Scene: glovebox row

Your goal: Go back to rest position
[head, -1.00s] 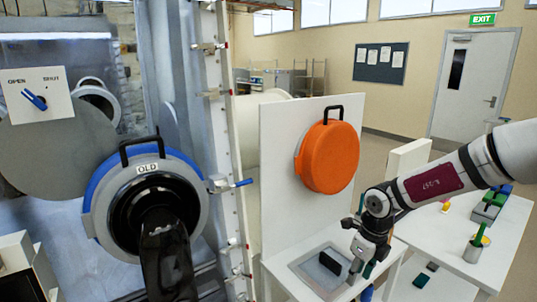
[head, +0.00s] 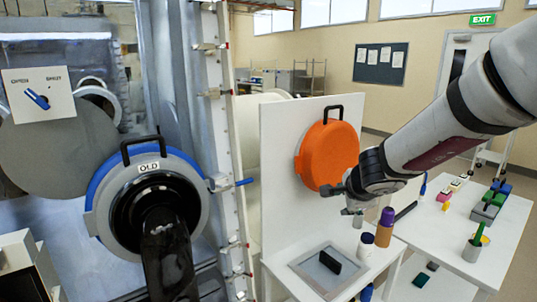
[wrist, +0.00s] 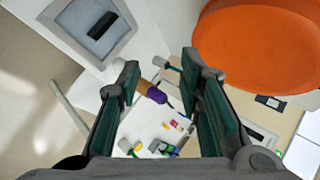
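My gripper (head: 350,200) is raised in front of the orange round lid (head: 328,154), above the small white table (head: 290,262). In the wrist view my gripper (wrist: 160,75) has its two green-padded fingers spread wide, with nothing held between them. The orange lid (wrist: 262,48) also shows there at the upper right, beside the right finger. A black block (head: 330,262) lies in the grey tray (head: 306,272) on the small table, apart from my gripper. It also shows in the wrist view (wrist: 100,25).
A bottle with a purple cap (head: 385,226) and a white jar (head: 365,245) stand on the small table below my arm. The right table (head: 490,262) holds coloured blocks and a cup (head: 474,248). The black glove port marked OLD (head: 150,205) is at the left.

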